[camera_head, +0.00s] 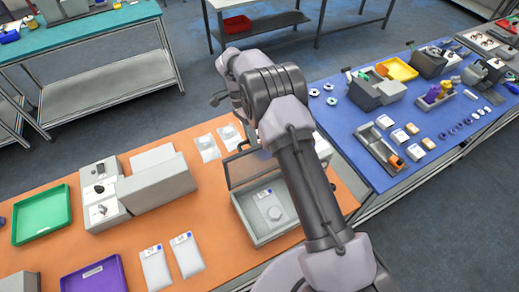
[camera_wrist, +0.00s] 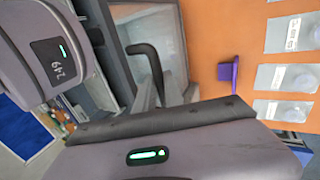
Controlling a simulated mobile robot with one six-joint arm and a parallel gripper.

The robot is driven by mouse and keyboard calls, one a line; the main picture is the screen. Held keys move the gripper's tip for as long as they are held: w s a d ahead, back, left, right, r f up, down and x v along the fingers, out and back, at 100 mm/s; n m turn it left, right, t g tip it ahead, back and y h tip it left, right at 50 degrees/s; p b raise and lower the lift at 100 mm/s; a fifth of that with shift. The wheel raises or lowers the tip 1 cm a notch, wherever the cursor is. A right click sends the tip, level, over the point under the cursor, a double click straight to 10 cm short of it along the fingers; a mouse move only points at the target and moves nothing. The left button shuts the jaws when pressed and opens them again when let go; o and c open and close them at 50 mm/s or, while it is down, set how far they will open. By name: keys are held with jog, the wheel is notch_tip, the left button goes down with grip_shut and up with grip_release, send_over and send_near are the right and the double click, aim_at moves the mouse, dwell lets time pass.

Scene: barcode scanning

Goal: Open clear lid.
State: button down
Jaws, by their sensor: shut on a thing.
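The grey box (camera_head: 265,238) stands on the orange table, partly behind my arm. Its clear lid (camera_head: 243,168) has a dark frame and is tilted up at the back of the box. In the wrist view the lid (camera_wrist: 124,14) shows behind a black curved handle (camera_wrist: 150,50). My gripper (camera_wrist: 160,92) is shut on this handle; its grey fingers sit around the handle's lower end, and the exact contact is partly hidden. In the head view my arm hides the gripper. A white pack with a round part (camera_head: 270,207) lies inside the box.
White packs (camera_head: 187,255) lie left of the box, and more (camera_head: 207,147) lie behind it. A purple tray (camera_head: 95,275), a green tray (camera_head: 42,215) and a grey machine (camera_head: 155,185) are further left. A blue table (camera_head: 345,125) with several parts adjoins at right.

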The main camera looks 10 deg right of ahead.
jog(key=shift+w+a+f, duration=0.2)
jog(key=shift+w, duration=0.4)
jog(key=shift+w+a+f, duration=0.15)
jog(key=shift+w, duration=0.45)
jog(key=shift+w+a+f, duration=0.2)
jog(key=shift+w, duration=0.4)
jog(key=c, duration=1.5)
grip_release()
jog(key=shift+o, duration=0.2)
